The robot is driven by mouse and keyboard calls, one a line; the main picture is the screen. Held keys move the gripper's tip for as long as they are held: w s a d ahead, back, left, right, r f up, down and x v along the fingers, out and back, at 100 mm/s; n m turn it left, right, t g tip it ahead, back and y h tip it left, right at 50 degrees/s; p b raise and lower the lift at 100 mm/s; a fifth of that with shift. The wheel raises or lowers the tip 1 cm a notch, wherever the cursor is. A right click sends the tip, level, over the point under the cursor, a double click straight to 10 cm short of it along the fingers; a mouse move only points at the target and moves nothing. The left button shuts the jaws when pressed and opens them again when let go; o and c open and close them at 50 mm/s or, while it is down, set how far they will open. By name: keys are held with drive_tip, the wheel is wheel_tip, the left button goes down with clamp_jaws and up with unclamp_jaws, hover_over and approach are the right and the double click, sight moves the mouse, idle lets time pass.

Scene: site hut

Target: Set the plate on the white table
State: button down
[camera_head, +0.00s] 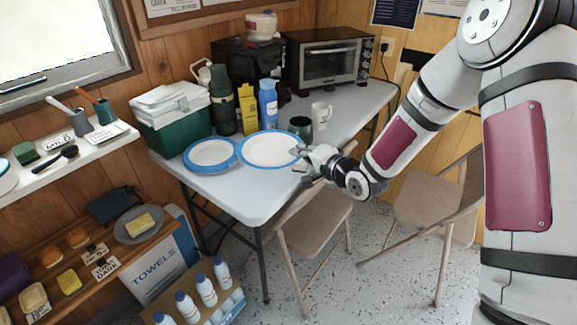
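A white plate with a blue rim (266,150) is at the middle of the white table (250,196), in front of the bottles. My gripper (303,158) is at its right edge and appears shut on the rim. The plate looks level; whether it touches the tabletop or is held just above it I cannot tell. A second blue-rimmed white plate (210,153) lies on the table just to its left, close to its edge. The fingertips are small and partly hidden against the rim.
A green cooler (178,128), dark green flask (221,108), yellow box (248,112), blue bottle (268,107), green cup (300,127), white mug (321,114) and toaster oven (325,62) stand behind the plates. The table's front is clear. Folding chairs (318,214) stand at right.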

sight(283, 181)
drive_tip(key=w+a+f+n+g+y+b, duration=0.1)
drive_tip(key=w+a+f+b, duration=0.1)
drive_tip(key=w+a+f+n+g+y+b, duration=0.1)
drive_tip(key=w+a+f+n+y+b, duration=0.1)
drive_tip(key=shift+a+f+g, duration=0.3)
drive_tip(key=shift+a+f, duration=0.1)
wheel_tip(283, 181, down, 6)
drive_tip(key=b, duration=0.6)
drive_tip(key=shift+s+a+f+b, duration=0.1)
drive_tip(key=shift+f+b, duration=0.15)
drive_tip(key=shift+b, duration=0.05)
